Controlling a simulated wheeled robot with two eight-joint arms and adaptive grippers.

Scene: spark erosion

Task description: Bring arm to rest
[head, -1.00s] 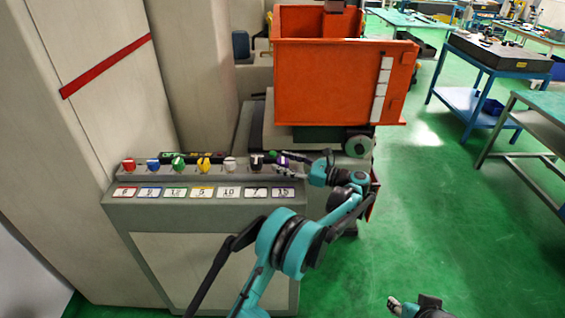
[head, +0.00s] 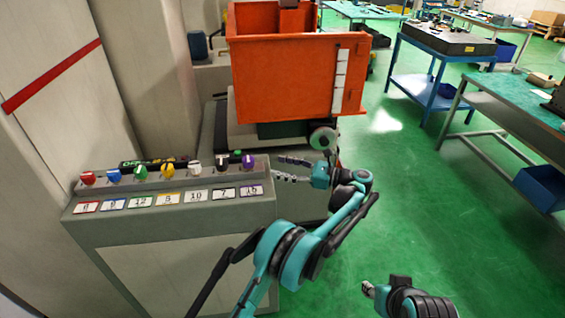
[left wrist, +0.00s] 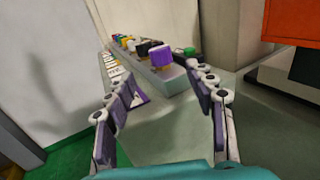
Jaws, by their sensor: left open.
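My left gripper (head: 291,169) is open and empty in the head view, just right of the purple knob (head: 248,161) at the right end of the grey control console (head: 190,235). It does not touch the knob. In the left wrist view the two fingers of my left gripper (left wrist: 168,105) are spread apart, with the purple knob (left wrist: 160,57) beyond them. My right gripper (head: 369,289) shows only in part at the bottom of the head view; its jaws are too small to judge.
The console carries a row of several coloured knobs with numbered labels below. A green button (head: 237,154) sits behind the purple knob. An orange tank (head: 285,80) stands behind my left gripper. Blue-legged workbenches (head: 445,45) stand at the right. Green floor (head: 420,190) is open between.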

